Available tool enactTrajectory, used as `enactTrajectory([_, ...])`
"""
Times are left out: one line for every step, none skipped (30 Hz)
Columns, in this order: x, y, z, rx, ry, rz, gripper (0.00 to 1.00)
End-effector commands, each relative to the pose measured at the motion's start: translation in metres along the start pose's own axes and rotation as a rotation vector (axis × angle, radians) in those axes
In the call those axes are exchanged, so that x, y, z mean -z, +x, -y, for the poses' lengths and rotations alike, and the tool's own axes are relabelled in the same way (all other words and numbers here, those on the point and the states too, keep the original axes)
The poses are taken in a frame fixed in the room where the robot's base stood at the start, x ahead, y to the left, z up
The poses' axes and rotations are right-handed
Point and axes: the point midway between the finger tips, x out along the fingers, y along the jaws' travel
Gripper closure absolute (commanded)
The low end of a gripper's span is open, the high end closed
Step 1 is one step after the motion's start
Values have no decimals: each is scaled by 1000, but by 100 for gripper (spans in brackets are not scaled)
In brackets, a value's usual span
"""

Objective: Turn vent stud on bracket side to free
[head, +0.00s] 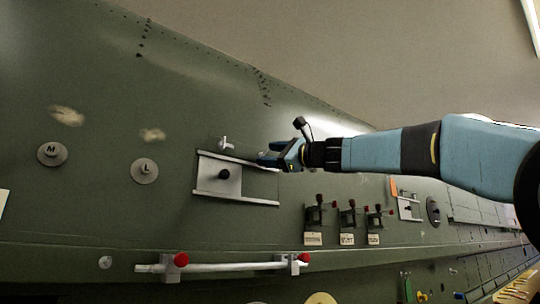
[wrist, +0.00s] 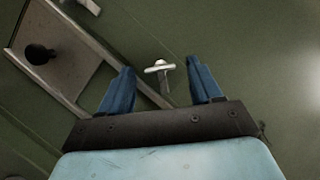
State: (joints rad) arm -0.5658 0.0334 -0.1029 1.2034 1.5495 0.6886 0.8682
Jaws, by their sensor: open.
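My gripper (head: 268,161) is open and reaches in from the right, close to the green fuselage skin near the right end of a metal bracket (head: 205,158). In the wrist view my gripper (wrist: 162,82) has its two blue fingers apart, with a small pale T-shaped stud (wrist: 158,68) in the gap between them, a little beyond the tips; no contact is visible. My gripper seems to hide this stud in the head view. A second pale stud (head: 226,143) stands above the bracket's left part. I cannot tell for sure which one is the vent stud.
The bracket holds a plate with a black knob (head: 223,175); its rail (wrist: 86,48) runs close to my left finger. Below are red-tipped latches (head: 348,213) and a pale bar (head: 225,266) with red knobs. Round caps (head: 52,154) sit at left.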

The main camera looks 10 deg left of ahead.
Motion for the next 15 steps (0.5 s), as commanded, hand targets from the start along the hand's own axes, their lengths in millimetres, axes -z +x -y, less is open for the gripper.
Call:
enactTrajectory([0,0,0,0,0,0,36])
enactTrajectory([0,0,0,0,0,0,36])
enactTrajectory([0,0,0,0,0,0,37])
enactTrajectory([0,0,0,0,0,0,40])
enactTrajectory([0,0,0,0,0,0,43])
enactTrajectory([0,0,0,0,0,0,47])
enactTrajectory([0,0,0,0,0,0,50])
enactTrajectory([0,0,0,0,0,0,52])
enactTrajectory([0,0,0,0,0,0,56])
enactTrajectory([0,0,0,0,0,0,59])
enactTrajectory([0,0,0,0,0,0,62])
enactTrajectory([0,0,0,0,0,0,66])
enactTrajectory([0,0,0,0,0,0,69])
enactTrajectory([0,0,0,0,0,0,72])
enactTrajectory([0,0,0,0,0,0,75])
